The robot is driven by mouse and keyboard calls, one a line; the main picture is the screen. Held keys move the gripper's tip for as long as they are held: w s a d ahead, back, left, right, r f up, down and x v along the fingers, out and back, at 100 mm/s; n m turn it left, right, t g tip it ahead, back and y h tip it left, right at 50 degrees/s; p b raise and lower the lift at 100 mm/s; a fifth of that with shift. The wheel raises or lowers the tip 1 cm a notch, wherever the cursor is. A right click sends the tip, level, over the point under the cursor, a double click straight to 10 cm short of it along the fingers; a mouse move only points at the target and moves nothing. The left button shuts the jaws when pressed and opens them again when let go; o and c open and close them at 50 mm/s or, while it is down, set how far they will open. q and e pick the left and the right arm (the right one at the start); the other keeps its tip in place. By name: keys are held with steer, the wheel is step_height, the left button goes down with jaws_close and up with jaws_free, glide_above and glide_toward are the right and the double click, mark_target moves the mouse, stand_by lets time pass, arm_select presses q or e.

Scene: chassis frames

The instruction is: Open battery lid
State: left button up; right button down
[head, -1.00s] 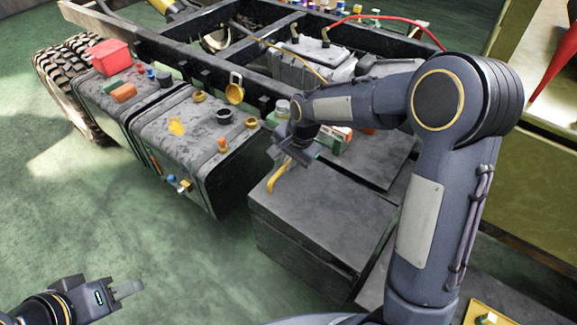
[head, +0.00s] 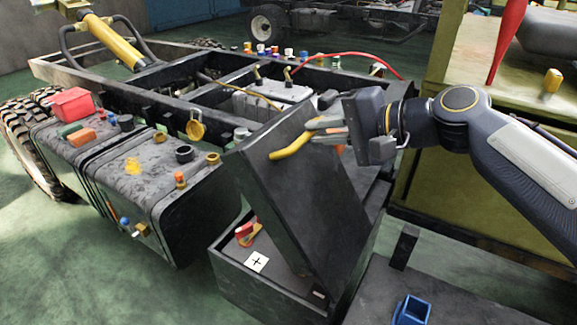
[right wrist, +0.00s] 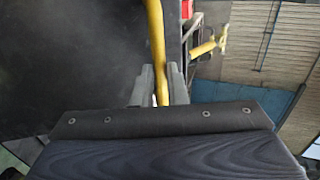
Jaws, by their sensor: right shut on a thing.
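The battery lid (head: 318,200) is a dark grey panel, tilted up steeply on the battery box (head: 250,285). Its yellow handle (head: 290,147) is near the raised upper edge. My right gripper (head: 318,128) is shut on the handle, coming in from the right. In the right wrist view the yellow handle (right wrist: 156,40) passes between the fingers (right wrist: 160,85), with the dark lid (right wrist: 75,60) to the left. Inside the open box a white label with a plus sign (head: 257,262) and a red part (head: 244,232) show. The rest of the interior is hidden by the lid. My left gripper is not in view.
A dark tank (head: 150,180) with caps and small coloured parts stands left of the box. The chassis frame (head: 150,90) runs behind, with a red cable (head: 350,62). A blue holder (head: 411,311) sits at the front right. An olive cabinet (head: 440,200) stands at right.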

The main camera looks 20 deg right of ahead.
steer(key=s+d+r+t+y+b, duration=0.1)
steer(key=s+d+t+y+b, duration=0.3)
steer(key=s+d+b, duration=0.6)
steer(key=s+t, duration=0.1)
steer(key=s, duration=0.2)
steer(key=shift+r+b, duration=0.2)
steer(key=shift+b, duration=0.1)
steer(key=shift+d, duration=0.1)
steer(key=c, duration=1.5)
jaws_free()
steer(key=shift+o, duration=0.2)
steer(key=p+v, duration=0.2)
steer(key=v, duration=0.5)
steer(key=shift+s+d, duration=0.2)
steer(key=shift+s, duration=0.1)
